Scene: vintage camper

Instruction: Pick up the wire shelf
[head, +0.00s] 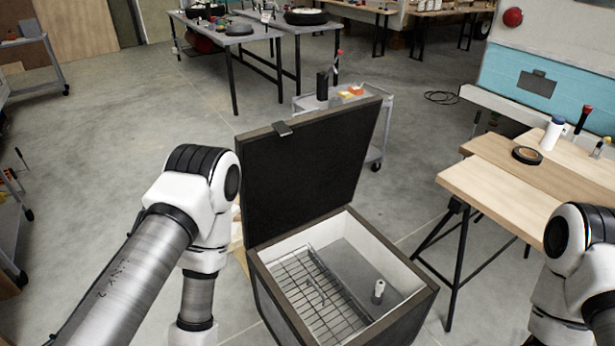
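The wire shelf (315,297) is a flat metal wire rack inside an open dark chest with pale inner walls (392,247). It covers the left part of the chest's inside. The chest's black lid (308,165) stands raised at the back. My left arm comes in from the left and bends down beside the chest's left side; its gripper is out of the picture. My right arm is at the lower right edge, and its gripper is also out of the picture.
A small white bottle-like object (378,291) stands in the chest's right part. A wooden workbench (480,184) with a tape roll (527,155) and a white bottle (552,134) is at the right. A grey cart (318,103) stands behind the lid. Open concrete floor (120,150) lies to the left.

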